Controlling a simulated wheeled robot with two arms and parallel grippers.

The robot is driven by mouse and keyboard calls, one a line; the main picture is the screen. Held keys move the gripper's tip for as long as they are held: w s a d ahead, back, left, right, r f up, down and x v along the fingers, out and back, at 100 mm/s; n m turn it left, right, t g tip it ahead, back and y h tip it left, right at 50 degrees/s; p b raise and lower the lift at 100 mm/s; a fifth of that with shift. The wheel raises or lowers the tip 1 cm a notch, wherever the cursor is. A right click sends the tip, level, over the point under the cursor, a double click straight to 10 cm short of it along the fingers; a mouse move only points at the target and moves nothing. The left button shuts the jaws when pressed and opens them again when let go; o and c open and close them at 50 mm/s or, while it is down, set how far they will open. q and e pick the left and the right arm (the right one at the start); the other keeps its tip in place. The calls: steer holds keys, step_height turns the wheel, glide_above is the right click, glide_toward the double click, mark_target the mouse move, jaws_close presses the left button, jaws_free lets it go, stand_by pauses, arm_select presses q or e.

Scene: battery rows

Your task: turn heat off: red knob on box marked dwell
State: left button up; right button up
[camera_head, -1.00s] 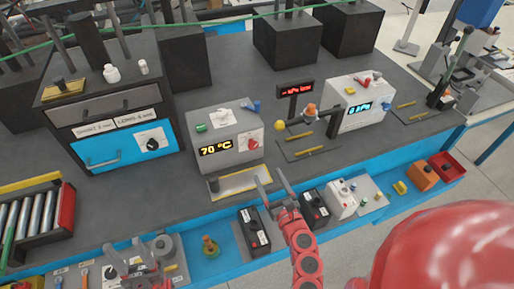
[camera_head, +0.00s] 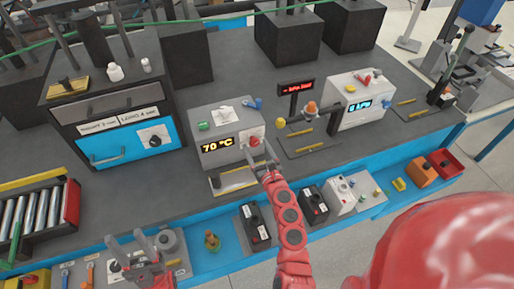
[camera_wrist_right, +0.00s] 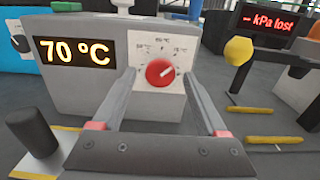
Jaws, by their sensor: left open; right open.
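A grey box (camera_head: 212,157) with a yellow 70 °C display carries a red knob (camera_head: 253,141) on its front. In the right wrist view the red knob (camera_wrist_right: 160,72) sits on a white dial plate with temperature marks, its white pointer line toward the upper right. I cannot read the word dwell on any box. My right gripper (camera_head: 259,152) is open at this box's front, and in the wrist view its fingers (camera_wrist_right: 160,85) straddle the knob without clearly touching it. My left gripper (camera_head: 150,243) is open, low at the left, over the front trays, away from the box.
A black cabinet (camera_head: 105,95) with a blue panel and dark knob (camera_head: 154,140) stands left. A light box (camera_head: 345,112) with a blue kPa display stands right. A yellow-edged tray (camera_head: 238,180) lies below the grey box.

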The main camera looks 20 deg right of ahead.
steer(key=shift+c, duration=0.2)
jaws_close()
